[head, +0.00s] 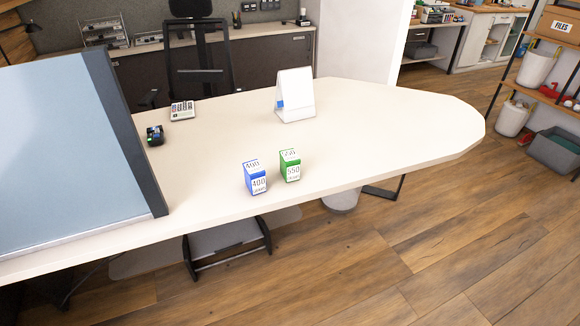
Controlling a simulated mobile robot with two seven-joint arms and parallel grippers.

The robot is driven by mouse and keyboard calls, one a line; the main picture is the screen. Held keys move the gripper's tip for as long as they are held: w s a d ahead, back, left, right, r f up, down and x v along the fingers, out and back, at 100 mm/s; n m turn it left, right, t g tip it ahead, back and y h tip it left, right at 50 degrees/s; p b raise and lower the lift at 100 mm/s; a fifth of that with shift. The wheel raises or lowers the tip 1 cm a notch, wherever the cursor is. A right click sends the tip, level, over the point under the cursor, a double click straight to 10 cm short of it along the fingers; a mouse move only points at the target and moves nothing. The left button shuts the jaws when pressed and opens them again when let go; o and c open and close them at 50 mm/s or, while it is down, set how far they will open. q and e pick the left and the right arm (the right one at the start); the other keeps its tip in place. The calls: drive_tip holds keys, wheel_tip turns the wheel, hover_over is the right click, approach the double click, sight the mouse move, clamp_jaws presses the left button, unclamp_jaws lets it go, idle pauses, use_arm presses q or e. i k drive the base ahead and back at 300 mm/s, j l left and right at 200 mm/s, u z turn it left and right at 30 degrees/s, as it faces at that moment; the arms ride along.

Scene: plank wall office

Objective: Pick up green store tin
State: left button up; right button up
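A small green and white box-shaped tin (290,166) marked 550 stands upright on the cream desk (390,120), near its front edge. A similar blue and white tin (255,178) marked 400 stands just to its left, with a narrow gap between them. Neither of my grippers shows in the head view.
A large grey-blue panel with a dark frame (70,150) takes up the desk's left side. A white tent-shaped stand (295,95), a calculator (182,110) and a small dark device (155,135) are farther back. The desk right of the tins is clear. A black office chair (198,60) stands behind.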

sight(290, 162)
drive_tip(key=i+j, duration=0.1)
drive_tip(key=i, duration=0.95)
drive_tip(key=j+z, duration=0.1)
drive_tip(key=z, duration=1.35)
drive_tip(key=i+j, duration=0.05)
